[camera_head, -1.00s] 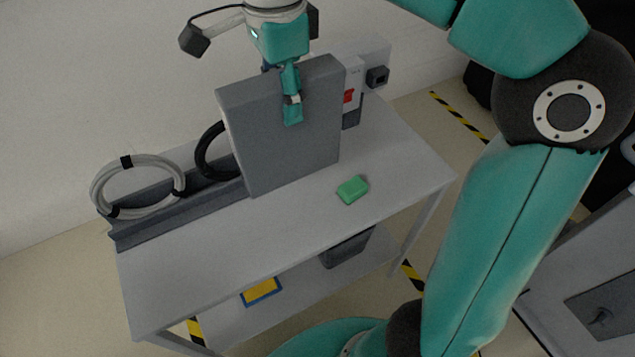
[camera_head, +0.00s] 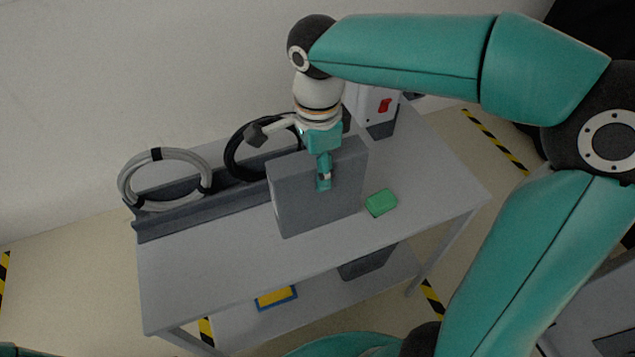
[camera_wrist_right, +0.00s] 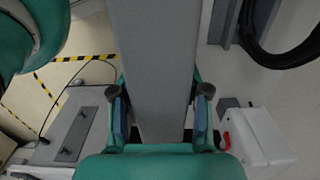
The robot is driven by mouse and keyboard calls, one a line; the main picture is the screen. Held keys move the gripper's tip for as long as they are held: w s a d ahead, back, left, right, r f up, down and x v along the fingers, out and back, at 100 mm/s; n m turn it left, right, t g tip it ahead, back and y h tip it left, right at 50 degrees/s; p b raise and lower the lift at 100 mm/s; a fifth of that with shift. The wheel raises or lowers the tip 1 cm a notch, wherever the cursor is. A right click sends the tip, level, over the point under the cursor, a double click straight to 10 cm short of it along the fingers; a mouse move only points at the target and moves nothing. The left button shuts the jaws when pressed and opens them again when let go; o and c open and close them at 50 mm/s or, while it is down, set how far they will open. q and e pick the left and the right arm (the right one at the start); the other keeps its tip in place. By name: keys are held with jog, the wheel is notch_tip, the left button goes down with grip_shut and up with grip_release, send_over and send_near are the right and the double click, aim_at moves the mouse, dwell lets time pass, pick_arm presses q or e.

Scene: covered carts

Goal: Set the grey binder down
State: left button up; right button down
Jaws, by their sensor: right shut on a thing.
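The grey binder (camera_head: 293,205) stands upright over the cart's top (camera_head: 220,265). Its lower edge is at or very close to the surface; I cannot tell if it touches. My right gripper (camera_head: 325,182) holds it from above, with one finger showing on the near face. In the right wrist view the binder (camera_wrist_right: 157,40) runs between the two fingers of this gripper (camera_wrist_right: 160,104), which close on both its sides. My left gripper is not in view.
A green block (camera_head: 381,202) lies just right of the binder. Behind are a grey cable coil (camera_head: 163,206), a black coil (camera_head: 232,163), a grey rail (camera_head: 172,221) and a white device with a red switch (camera_head: 366,104). The cart top's front left is clear.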

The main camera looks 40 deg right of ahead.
jog(key=shift+f, duration=2.2)
jog(key=c, duration=0.6)
grip_release()
jog(key=shift+f, duration=0.1)
jog(key=shift+o, duration=0.2)
notch_tip(320, 180, up, 12)
jog(key=shift+r+p, duration=0.1)
jog(key=shift+p, duration=0.25)
